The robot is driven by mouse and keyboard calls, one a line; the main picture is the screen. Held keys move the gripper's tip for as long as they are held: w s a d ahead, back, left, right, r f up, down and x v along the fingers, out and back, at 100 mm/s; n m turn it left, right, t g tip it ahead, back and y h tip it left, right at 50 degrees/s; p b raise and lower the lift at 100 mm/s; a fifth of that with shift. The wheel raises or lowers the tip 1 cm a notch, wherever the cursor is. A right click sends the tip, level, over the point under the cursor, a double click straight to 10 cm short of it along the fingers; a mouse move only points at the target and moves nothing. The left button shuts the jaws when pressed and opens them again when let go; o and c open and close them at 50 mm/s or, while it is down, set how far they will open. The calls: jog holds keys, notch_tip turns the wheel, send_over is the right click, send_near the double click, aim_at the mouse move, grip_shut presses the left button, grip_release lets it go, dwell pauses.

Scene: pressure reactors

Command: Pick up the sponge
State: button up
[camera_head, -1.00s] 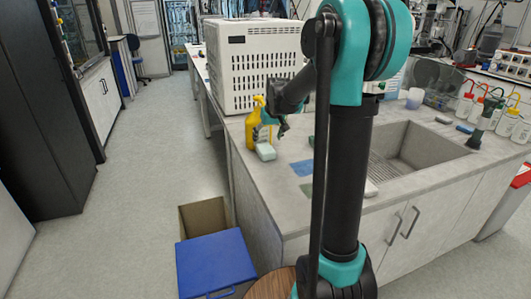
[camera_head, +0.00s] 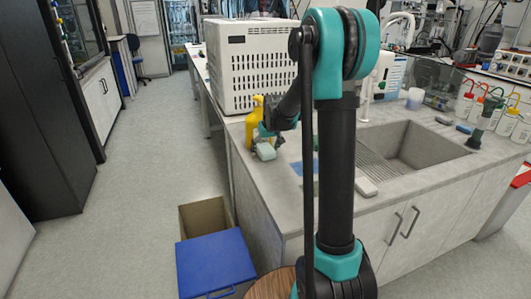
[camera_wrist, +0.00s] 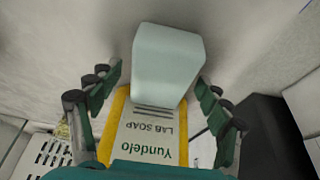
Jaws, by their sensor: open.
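The sponge (camera_wrist: 166,62) is a pale blue-green block. In the wrist view it lies on the grey counter, just beyond and partly between the open fingers of my gripper (camera_wrist: 162,88), apart from both fingertips. In the head view the sponge (camera_head: 265,151) lies near the counter's left edge, in front of a yellow bottle. My gripper (camera_head: 267,134) is directly above and behind it there, small and partly hidden by my own arm.
The yellow lab soap bottle (camera_head: 252,124) stands close beside the gripper; its label (camera_wrist: 150,135) shows in the wrist view. A white vented box (camera_head: 253,65) stands behind. The sink (camera_head: 410,150) is at right. A blue-lidded bin (camera_head: 213,262) stands on the floor.

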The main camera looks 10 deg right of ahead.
jog(key=shift+f, duration=0.25)
dwell(0.3)
jog(key=shift+c, duration=0.2)
jog(key=c, duration=1.1)
jog(key=shift+r, duration=0.1)
jog(key=shift+r, duration=0.55)
jog(key=s+a, duration=0.2)
jog(key=a, duration=0.3)
jog(key=s+a, duration=0.2)
jog(key=a, duration=0.4)
jog(key=s+a, duration=0.2)
jog(key=a, duration=0.4)
jog(key=shift+s, duration=0.15)
